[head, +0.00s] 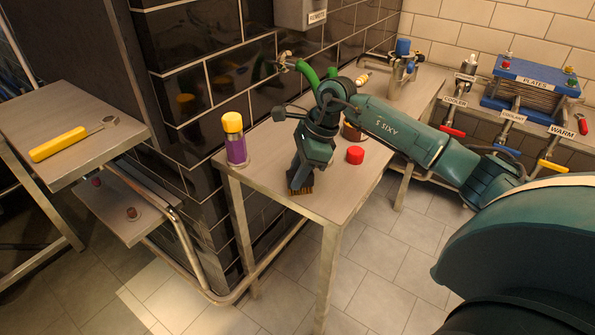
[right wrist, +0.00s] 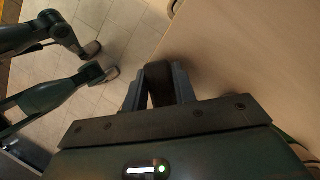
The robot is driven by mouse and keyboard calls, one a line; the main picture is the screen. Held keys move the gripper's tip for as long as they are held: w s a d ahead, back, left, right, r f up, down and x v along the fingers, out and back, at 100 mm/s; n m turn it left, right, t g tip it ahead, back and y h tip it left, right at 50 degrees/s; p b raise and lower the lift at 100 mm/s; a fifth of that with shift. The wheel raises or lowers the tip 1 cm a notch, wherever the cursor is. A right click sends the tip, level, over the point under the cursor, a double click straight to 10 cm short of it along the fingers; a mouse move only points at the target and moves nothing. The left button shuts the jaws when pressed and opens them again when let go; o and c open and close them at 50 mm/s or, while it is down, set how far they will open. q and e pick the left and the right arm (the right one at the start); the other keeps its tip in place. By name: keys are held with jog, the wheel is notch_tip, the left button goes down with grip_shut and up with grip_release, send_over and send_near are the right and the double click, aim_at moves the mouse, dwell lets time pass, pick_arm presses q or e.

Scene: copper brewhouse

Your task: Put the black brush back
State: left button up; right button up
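The black brush shows in the head view mainly as its tan bristles (head: 301,188), pointing down just above or touching the near part of the steel table (head: 333,197); I cannot tell which. My right gripper (head: 306,176) is above the bristles and hides most of the brush. In the right wrist view, a dark piece, the brush body (right wrist: 159,84), sits between the two fingers of the right gripper (right wrist: 158,98), which look closed on it. The table top fills the upper right there. My left gripper does not show.
A purple bottle with a yellow cap (head: 234,140) stands at the table's left edge. A red cap (head: 355,155) lies right of my gripper. A green hose (head: 307,73) is behind it. A dark tiled wall (head: 200,110) borders the table. A yellow-handled tool (head: 58,144) lies on the left table.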

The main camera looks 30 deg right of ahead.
jog(key=shift+o, duration=0.6)
jog(key=o, duration=0.6)
jog(key=shift+c, duration=0.2)
